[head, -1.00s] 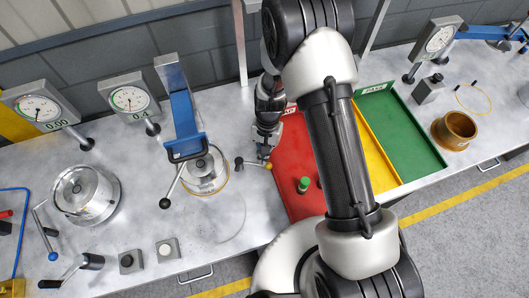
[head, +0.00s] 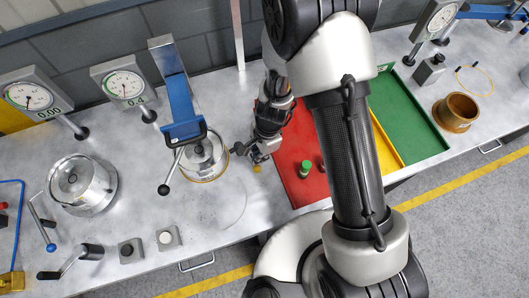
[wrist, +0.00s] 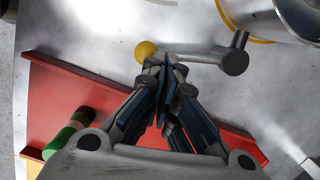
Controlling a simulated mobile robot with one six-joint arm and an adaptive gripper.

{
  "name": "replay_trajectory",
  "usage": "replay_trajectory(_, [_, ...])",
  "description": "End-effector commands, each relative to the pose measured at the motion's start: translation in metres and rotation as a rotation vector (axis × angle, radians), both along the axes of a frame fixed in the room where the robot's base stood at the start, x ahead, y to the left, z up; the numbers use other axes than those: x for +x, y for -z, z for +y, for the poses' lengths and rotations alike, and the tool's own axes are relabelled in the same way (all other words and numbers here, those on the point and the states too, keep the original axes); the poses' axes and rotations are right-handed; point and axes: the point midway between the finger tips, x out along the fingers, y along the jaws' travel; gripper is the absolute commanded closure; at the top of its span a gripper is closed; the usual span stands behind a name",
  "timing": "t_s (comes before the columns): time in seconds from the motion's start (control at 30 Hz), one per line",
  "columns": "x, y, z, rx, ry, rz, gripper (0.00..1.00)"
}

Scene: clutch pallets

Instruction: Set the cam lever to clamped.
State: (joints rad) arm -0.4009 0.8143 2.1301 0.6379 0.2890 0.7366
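In the head view the knob points toward the bench's front, right of the pivot. My gripper (head: 260,156) is low beside the lever. In the wrist view its fingers (wrist: 165,66) are together, tips overlapping the rod near the knob. Whether they touch it is unclear.
A red tray (head: 283,183) with a green-capped part (head: 305,169) lies right of my gripper, and a green tray (head: 420,125) beyond it. A black-knobbed lever (head: 164,189) and a blue clamp arm (head: 180,105) are at the fixture. Dial gauges stand behind.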

Motion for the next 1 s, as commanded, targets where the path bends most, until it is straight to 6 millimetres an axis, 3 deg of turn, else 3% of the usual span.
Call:
replay_trajectory(0.3, [-0.0100,0.0012,0.0053,-0.002,0.009,0.004,1.00])
replay_trajectory(1.0, [-0.0132,0.0015,0.0058,-0.002,0.008,0.009,1.00])
